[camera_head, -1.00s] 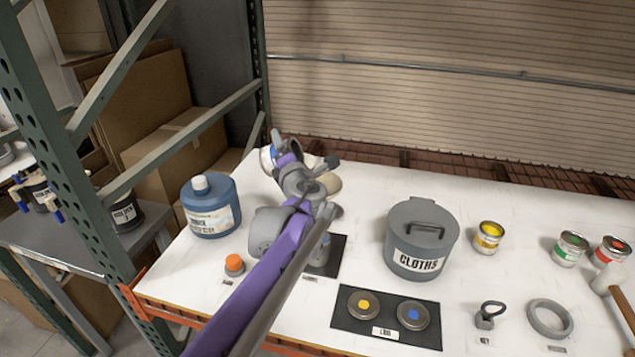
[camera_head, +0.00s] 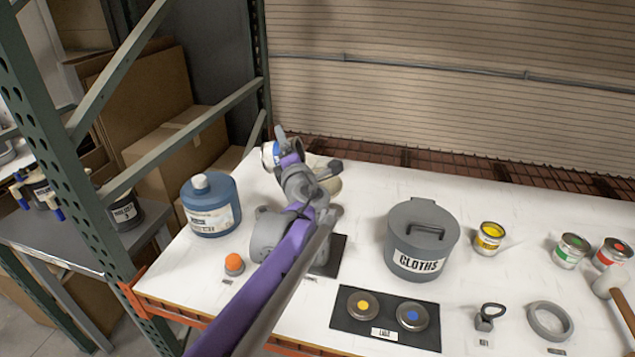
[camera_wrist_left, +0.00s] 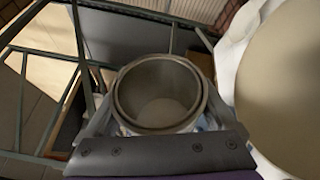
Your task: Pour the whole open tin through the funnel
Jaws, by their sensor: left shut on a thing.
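My left gripper (camera_head: 276,148) is shut on an open tin (camera_head: 267,155) above the back left of the white table. In the left wrist view the tin (camera_wrist_left: 158,95) sits between the fingers with its round mouth facing the camera; its inside is grey with a pale patch at the bottom. A cream, rounded thing (camera_head: 331,185), possibly the funnel, is partly hidden behind my arm, to the right of the tin. A large cream surface (camera_wrist_left: 285,75) fills the right of the wrist view, close beside the tin. My right gripper is out of view.
A blue jug (camera_head: 211,207) and an orange-topped cap (camera_head: 234,264) stand left of my arm. A grey cloths bin (camera_head: 421,243), a dark mat (camera_head: 345,322) with two lids, a yellow tin (camera_head: 488,238), a green tin (camera_head: 570,251) and a grey ring (camera_head: 549,320) are to the right.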

